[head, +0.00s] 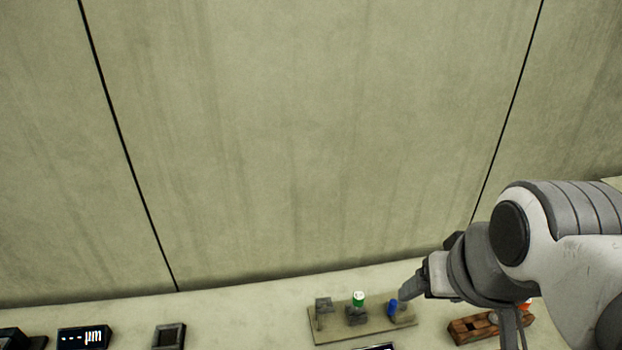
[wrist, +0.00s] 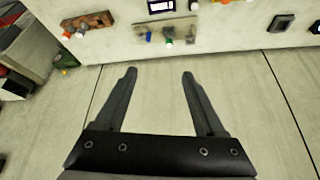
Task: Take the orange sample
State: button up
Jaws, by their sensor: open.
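My gripper (wrist: 159,74) is open and empty in the wrist view, its two dark fingers apart in front of the wall. In the head view my gripper is seen side-on above the counter's right part, close to the blue piece. An orange-red piece (head: 525,305) shows at the right end of a brown block, partly behind my arm. In the wrist view an orange-red piece (wrist: 66,35) sits at the left end of that block, well beyond the fingers. A small orange spot also shows at the top edge. I cannot tell which is the orange sample.
A board (head: 340,338) carries grey posts, a green-and-white piece (head: 358,299) and a blue piece (head: 393,306). The brown block (head: 470,329) lies right of it. A grey square tray (head: 168,336) and a display (head: 84,337) stand left. The wall rises behind; counter between tray and board is clear.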

jog(key=w+a+f+m+g+b, duration=0.3)
jog(key=a+f+m+b, duration=0.45)
jog(key=a+f, duration=0.25)
jog(key=w+a+f+m+g+b, duration=0.3)
jog(key=a+f+m+b, duration=0.3)
jog(key=a+f+m, duration=0.3)
jog(key=shift+n, duration=0.65)
jog(key=f, duration=0.4)
jog(key=f+b, duration=0.1)
jog(key=f, duration=0.3)
jog(key=f+b, duration=0.1)
jog(key=f, duration=0.3)
jog(key=shift+a+f, duration=0.35)
jog(key=shift+s+a+f+b, duration=0.1)
jog(key=shift+a+f+b, duration=0.15)
jog(key=shift+f, duration=1.1)
jog(key=shift+a+f+b, duration=0.1)
jog(key=shift+f+b, duration=0.2)
jog(key=shift+f, duration=1.05)
grip_shut()
